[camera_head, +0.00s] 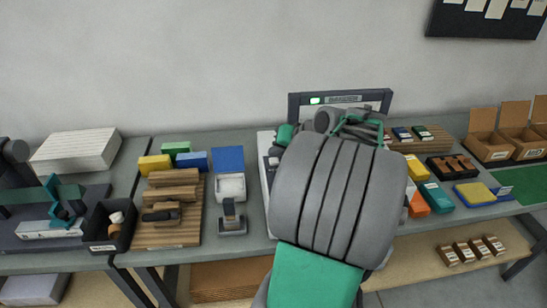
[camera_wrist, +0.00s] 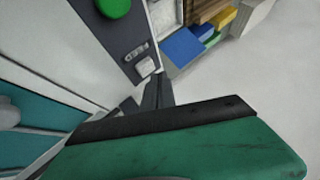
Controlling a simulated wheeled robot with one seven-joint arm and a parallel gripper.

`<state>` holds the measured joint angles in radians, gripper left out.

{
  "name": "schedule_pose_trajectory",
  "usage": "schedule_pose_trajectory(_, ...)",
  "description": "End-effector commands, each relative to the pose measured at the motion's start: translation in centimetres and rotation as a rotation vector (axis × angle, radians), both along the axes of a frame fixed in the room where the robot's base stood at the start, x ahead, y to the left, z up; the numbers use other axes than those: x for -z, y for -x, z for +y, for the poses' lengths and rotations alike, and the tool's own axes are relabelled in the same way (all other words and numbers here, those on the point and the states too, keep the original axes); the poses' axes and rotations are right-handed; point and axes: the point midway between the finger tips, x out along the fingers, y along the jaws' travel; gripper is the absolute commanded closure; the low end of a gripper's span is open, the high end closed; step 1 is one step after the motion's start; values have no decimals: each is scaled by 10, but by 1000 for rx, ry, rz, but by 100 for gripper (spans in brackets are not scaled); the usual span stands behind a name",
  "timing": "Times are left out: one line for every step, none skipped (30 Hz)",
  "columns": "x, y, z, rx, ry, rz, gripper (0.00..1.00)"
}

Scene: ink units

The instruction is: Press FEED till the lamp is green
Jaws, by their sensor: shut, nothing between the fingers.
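The machine's dark upright panel (camera_head: 382,98) stands at the back of the middle table, with a small bright green lit patch (camera_head: 315,100) at its left. In the wrist view a dark control strip (camera_wrist: 112,35) carries a large green round part (camera_wrist: 114,7), a grey knob (camera_wrist: 137,50) and a pale square button (camera_wrist: 145,67). I cannot read which is FEED. My gripper (camera_wrist: 157,92) is shut and empty, its fingertips close to the pale button; I cannot tell whether they touch. In the head view my arm hides most of the machine and the fingertips.
Left of the machine are a blue-lidded white tray (camera_head: 231,187), a grey stand (camera_head: 232,218), a wooden rack (camera_head: 150,235) and a black bin (camera_head: 98,222). Several coloured boxes, a black tray (camera_head: 436,168) and open cartons (camera_head: 487,150) lie to the right.

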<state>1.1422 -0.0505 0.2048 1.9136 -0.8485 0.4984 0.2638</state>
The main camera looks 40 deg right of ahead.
Motion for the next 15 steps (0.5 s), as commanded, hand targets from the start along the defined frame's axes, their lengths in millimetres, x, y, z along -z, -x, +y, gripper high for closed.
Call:
schedule_pose_trajectory(-3,0,0,0,0,0,100)
schedule_pose_trajectory(-3,0,0,0,0,0,100)
schedule_pose_trajectory(-3,0,0,0,0,0,100)
schedule_pose_trajectory(-2,0,0,0,0,0,100)
schedule_pose_trajectory(-2,0,0,0,0,0,100)
schedule_pose_trajectory(-2,0,0,0,0,0,100)
schedule_pose_trajectory(-2,0,0,0,0,0,100)
schedule_pose_trajectory(-2,0,0,0,0,0,100)
schedule_pose_trajectory(-3,0,0,0,0,0,100)
schedule_pose_trajectory(-4,0,0,1,0,-1,100)
schedule_pose_trajectory(-5,0,0,1,0,-1,100)
schedule_pose_trajectory(-8,0,0,1,0,-1,100)
schedule_pose_trajectory(-11,0,0,0,1,-1,100)
schedule_pose_trajectory(-14,0,0,0,1,-1,100)
schedule_pose_trajectory(-19,0,0,0,1,-1,100)
